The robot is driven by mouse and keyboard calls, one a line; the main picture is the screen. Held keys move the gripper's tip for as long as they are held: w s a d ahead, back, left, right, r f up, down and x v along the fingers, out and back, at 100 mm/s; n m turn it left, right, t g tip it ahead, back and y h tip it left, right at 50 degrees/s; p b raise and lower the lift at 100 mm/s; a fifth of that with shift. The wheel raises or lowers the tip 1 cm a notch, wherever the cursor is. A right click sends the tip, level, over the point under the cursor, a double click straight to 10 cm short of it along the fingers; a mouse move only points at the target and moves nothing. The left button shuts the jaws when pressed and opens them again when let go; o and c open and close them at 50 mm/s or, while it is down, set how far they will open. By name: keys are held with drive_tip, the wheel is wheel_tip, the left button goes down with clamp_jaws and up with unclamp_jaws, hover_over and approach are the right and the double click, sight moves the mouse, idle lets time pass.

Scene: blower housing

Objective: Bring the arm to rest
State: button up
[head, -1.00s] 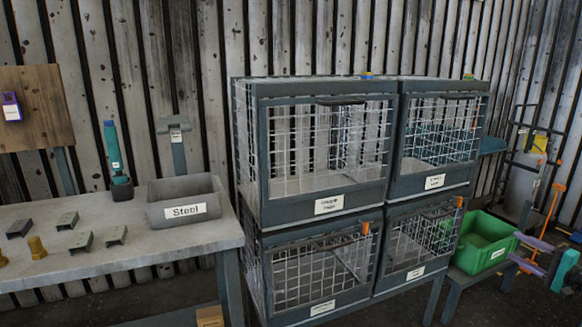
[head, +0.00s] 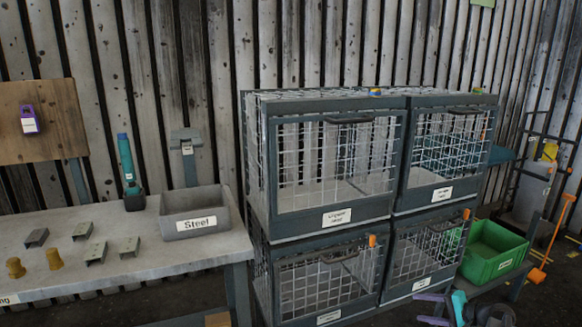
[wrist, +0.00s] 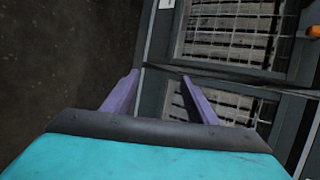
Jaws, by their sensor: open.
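My gripper (head: 420,308) shows at the bottom right edge of the head view, low in front of the cages and left of the green bin. It has purple fingers and a teal body. In the wrist view my gripper (wrist: 160,76) has its two fingers spread apart with nothing between them. Beyond the fingers are the wire cage fronts (wrist: 235,25), with a gap of dark floor at the left.
Stacked wire cages (head: 335,220) fill the middle. A green bin (head: 490,262) stands at their right. A bench (head: 130,255) at the left holds a grey bin labelled Steel (head: 197,222), brackets and brass-coloured parts. An orange-handled tool (head: 552,240) leans far right.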

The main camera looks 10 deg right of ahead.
drive_tip(key=s+a+f+n+g+p, duration=0.25)
drive_tip(key=s+a+f, duration=0.25)
drive_tip(key=a, duration=0.5)
drive_tip(key=s+a+f+n+g+p, duration=0.1)
drive_tip(key=s+a+f+g, duration=0.35)
drive_tip(key=a, duration=0.55)
drive_tip(key=s+a+f+n+g+p, duration=0.2)
drive_tip(key=s+a+f, duration=0.3)
drive_tip(key=a, duration=0.4)
drive_tip(key=s+a+f+n+g+h+p, duration=0.1)
drive_tip(key=s+a+n+g+h, duration=0.1)
drive_tip(key=s, duration=0.6)
drive_tip(key=s+a+f+n+g+h+p, duration=0.1)
drive_tip(key=s+a+n+g+h+p, duration=0.1)
drive_tip(key=s, duration=0.7)
drive_tip(key=s+a+f+n+g+h+p, duration=0.1)
drive_tip(key=s+a+n+g+h+p, duration=0.1)
drive_tip(key=s+a, duration=0.3)
drive_tip(key=s+n+h, duration=0.1)
drive_tip(key=s, duration=0.2)
drive_tip(key=shift+s+f, duration=0.15)
drive_tip(key=shift+f, duration=0.15)
drive_tip(key=shift+a, duration=0.1)
